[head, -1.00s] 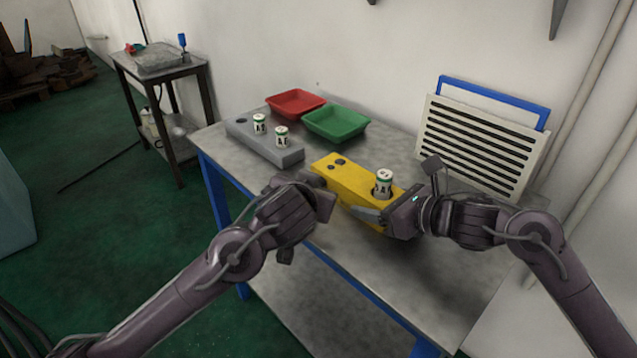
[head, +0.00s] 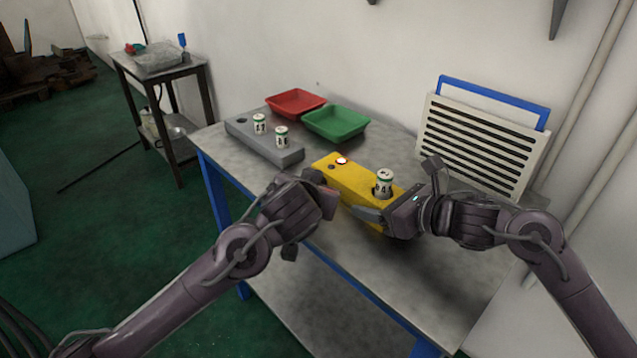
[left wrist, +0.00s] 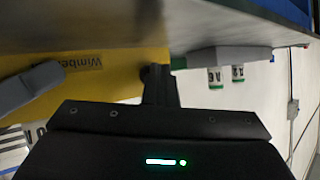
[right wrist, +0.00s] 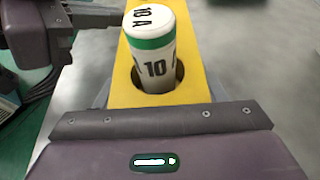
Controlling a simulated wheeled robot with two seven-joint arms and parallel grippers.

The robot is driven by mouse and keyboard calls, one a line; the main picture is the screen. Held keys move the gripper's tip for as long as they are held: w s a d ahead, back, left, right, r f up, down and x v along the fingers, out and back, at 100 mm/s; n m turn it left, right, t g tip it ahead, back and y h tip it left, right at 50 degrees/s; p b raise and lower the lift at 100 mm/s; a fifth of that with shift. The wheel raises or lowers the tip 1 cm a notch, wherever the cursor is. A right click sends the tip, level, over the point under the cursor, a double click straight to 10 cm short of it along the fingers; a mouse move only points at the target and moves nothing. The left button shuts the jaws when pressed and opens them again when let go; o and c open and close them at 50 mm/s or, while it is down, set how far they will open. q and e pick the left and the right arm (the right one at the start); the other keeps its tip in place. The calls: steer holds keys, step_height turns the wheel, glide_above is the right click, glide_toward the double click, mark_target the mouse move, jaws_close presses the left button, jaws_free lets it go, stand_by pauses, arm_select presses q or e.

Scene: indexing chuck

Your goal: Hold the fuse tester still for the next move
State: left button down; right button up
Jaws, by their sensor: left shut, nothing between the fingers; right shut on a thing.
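The yellow fuse tester (head: 350,184) lies on the bench with a white fuse with a green band (head: 384,181) upright in its socket.
A grey block (head: 262,143) holds two more fuses left of the tester. A red tray (head: 296,112) and a green tray (head: 336,135) stand behind. A slatted panel (head: 475,150) leans on the wall at right. The bench front (head: 400,275) is clear.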

arm_select(q)
steer(key=shift+s, duration=0.1)
arm_select(e)
steer(key=shift+s+a, duration=0.1)
arm_select(q)
steer(key=shift+s+a, duration=0.65)
steer(key=shift+a, duration=0.05)
steer(key=shift+s+a, duration=1.7)
steer(key=shift+s, duration=0.15)
stand_by(0.4)
arm_select(e)
steer(key=o, duration=1.2)
